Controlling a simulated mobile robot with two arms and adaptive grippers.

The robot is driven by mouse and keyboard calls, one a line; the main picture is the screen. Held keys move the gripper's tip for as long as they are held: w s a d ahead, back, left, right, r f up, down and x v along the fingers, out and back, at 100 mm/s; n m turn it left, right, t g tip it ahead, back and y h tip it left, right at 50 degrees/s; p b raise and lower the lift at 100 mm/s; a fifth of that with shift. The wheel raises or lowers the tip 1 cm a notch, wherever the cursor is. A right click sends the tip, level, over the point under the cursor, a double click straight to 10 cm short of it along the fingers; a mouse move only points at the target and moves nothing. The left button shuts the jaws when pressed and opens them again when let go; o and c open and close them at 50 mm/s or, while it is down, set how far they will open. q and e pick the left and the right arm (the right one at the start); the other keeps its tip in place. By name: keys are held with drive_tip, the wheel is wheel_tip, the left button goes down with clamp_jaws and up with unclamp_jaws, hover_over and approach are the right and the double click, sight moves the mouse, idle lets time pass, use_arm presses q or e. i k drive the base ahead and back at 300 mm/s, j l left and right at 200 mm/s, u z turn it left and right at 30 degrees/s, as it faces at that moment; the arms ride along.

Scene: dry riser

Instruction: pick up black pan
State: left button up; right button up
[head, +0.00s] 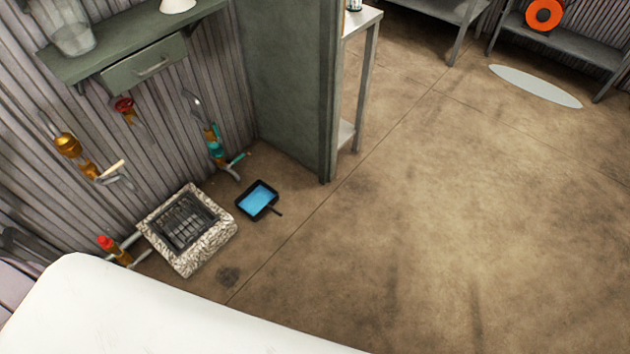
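A small black pan (258,200) lies on the brown floor, left of the picture's middle. It is square with a blue inside, and its short handle points to the lower right. It lies just right of a stone-edged floor drain with a dark grate (186,228), apart from it. Neither of my grippers shows in the head view.
Pipes with brass, teal and red valves (215,145) stand along the corrugated wall behind the pan. A green partition (290,90) stands behind it to the right. A white surface (150,310) fills the lower left. The floor (450,220) to the right is open.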

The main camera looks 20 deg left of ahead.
sight(260, 198)
drive_tip(key=i+l+z, duration=0.1)
drive_tip(key=i, duration=0.6)
drive_tip(key=i+l, duration=0.1)
drive_tip(key=i, duration=0.55)
drive_tip(key=i+l+u, duration=0.1)
drive_tip(key=i+u, duration=0.35)
drive_tip(key=i+l+u, duration=0.25)
drive_tip(key=u, duration=0.25)
drive_tip(key=i+l+u, duration=0.45)
drive_tip(key=k+j, duration=0.05)
drive_tip(key=k, duration=0.05)
